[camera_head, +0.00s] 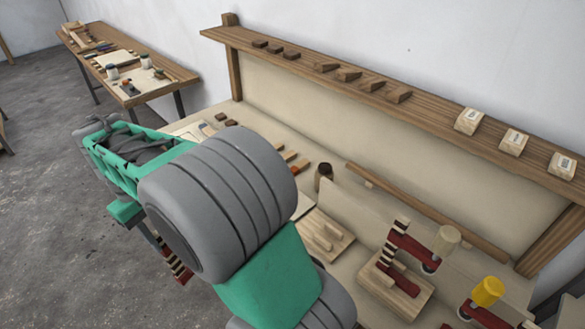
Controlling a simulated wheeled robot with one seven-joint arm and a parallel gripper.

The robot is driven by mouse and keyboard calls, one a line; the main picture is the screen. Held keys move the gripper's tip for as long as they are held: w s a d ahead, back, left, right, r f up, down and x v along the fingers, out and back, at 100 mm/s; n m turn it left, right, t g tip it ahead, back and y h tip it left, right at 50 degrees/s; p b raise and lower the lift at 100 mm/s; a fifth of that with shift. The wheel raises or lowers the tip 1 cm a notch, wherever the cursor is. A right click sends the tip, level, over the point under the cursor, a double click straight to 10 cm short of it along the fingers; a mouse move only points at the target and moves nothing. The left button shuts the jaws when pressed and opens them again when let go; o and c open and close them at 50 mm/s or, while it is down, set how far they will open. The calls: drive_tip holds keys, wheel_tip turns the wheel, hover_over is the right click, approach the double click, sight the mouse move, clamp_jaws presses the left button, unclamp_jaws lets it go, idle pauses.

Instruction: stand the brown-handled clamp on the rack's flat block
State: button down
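Part of a clamp with a dark-and-cream striped bar and dark red metal (180,270) shows below my arm at the left, over the floor. Its handle is hidden, so I cannot tell its colour. My gripper is hidden behind my arm, so its grip is not visible. On the bench, a flat pale wooden block (327,247) with raised strips carries no clamp. To its right, a red clamp with a beige handle (447,241) stands on another wooden block (402,298). A yellow-handled clamp (487,292) is at the lower right.
A shelf (430,123) with small wooden blocks runs along the back of the bench. A dark-topped small pot (323,172) stands near the middle of the bench. A second table (125,85) with tools is at the far left. My arm covers much of the bench's near side.

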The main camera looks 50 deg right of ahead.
drive_tip(key=s+d+r+n+h, duration=0.1)
drive_tip(key=s+d+r+n, duration=0.15)
drive_tip(key=d, duration=0.75)
drive_tip(key=s+d+r+n, duration=0.1)
drive_tip(key=s+d+n, duration=0.3)
drive_tip(key=d, duration=0.6)
drive_tip(key=s+d+n+t+h+b, duration=0.1)
drive_tip(key=s+d+n+b, duration=0.5)
drive_tip(key=s+d, duration=0.8)
drive_tip(key=s+n, duration=0.2)
drive_tip(key=s, duration=0.2)
drive_tip(key=shift+d+t, duration=0.25)
drive_tip(key=shift+t, duration=0.15)
drive_tip(key=shift+s+r+n+p, duration=0.1)
drive_tip(key=shift+r+n+p, duration=0.1)
drive_tip(key=shift+n+p, duration=0.1)
